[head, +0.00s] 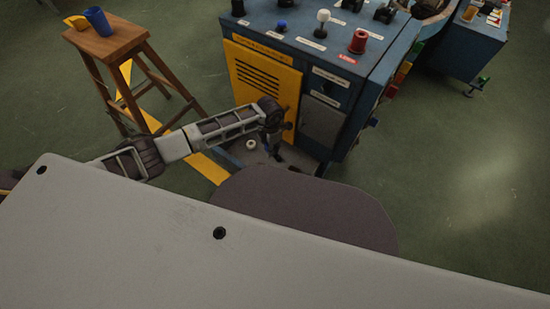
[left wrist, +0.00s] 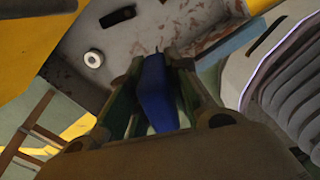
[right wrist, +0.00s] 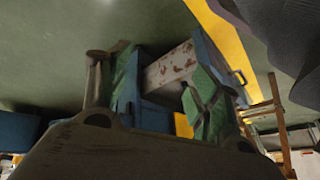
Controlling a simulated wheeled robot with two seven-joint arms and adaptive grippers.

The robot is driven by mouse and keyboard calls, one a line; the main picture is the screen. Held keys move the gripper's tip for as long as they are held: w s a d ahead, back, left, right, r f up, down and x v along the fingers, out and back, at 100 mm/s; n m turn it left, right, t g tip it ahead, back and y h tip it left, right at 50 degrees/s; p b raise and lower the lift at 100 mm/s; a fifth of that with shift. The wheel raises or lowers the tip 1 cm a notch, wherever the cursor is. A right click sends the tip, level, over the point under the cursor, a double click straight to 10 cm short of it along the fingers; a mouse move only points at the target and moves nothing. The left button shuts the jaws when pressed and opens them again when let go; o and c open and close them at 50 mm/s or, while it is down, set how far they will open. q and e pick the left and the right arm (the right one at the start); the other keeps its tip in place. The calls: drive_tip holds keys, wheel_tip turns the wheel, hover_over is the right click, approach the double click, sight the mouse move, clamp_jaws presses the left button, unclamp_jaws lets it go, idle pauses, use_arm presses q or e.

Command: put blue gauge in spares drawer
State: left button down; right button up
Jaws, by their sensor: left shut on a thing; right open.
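The blue gauge (left wrist: 156,95) shows in the left wrist view between the fingers of my left gripper (left wrist: 160,66), which is shut on it. In the head view my left gripper (head: 272,142) points down over the open spares drawer (head: 294,159) at the machine's foot, and the gauge is too dark to make out there. The left wrist view shows the worn grey drawer floor (left wrist: 145,38) beyond the gauge. My right gripper (right wrist: 148,75) is open and empty; the drawer (right wrist: 168,66) shows some way off between its fingers.
A white ring (left wrist: 93,58) and a black piece (left wrist: 118,16) lie in the drawer. The blue machine (head: 310,75) with its yellow panel (head: 262,75) stands above it. A wooden stool (head: 108,42) holding a yellow cup and a blue cup stands left. Green floor lies open at right.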

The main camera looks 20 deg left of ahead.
use_arm(q)
wheel_tip(320, 180, down, 10)
drive_tip(key=n+b, duration=0.4)
drive_tip(key=b, duration=0.1)
drive_tip(key=shift+s+d+r+b, duration=0.15)
drive_tip(key=shift+s+d+b, duration=0.15)
drive_tip(key=shift+d, duration=0.15)
use_arm(e)
drive_tip(key=shift+w+a+r+t+y, duration=0.25)
drive_tip(key=shift+a+t, duration=0.1)
drive_tip(key=shift+a, duration=0.1)
drive_tip(key=shift+w+a+r+t+y, duration=0.1)
drive_tip(key=shift+a+r+t+y, duration=0.15)
drive_tip(key=shift+a+t, duration=0.15)
drive_tip(key=shift+f, duration=0.1)
use_arm(q)
drive_tip(key=b, duration=0.3)
hover_over(273, 177)
wheel_tip(273, 177, down, 6)
use_arm(e)
drive_tip(key=shift+w+a+f+y, duration=0.1)
drive_tip(key=shift+a+f+y, duration=0.05)
drive_tip(key=shift+f, duration=0.5)
drive_tip(key=shift+w+a+f+y, duration=0.1)
drive_tip(key=shift+f+y, duration=0.05)
drive_tip(key=shift+f, duration=0.5)
use_arm(q)
drive_tip(key=shift+d, duration=0.1)
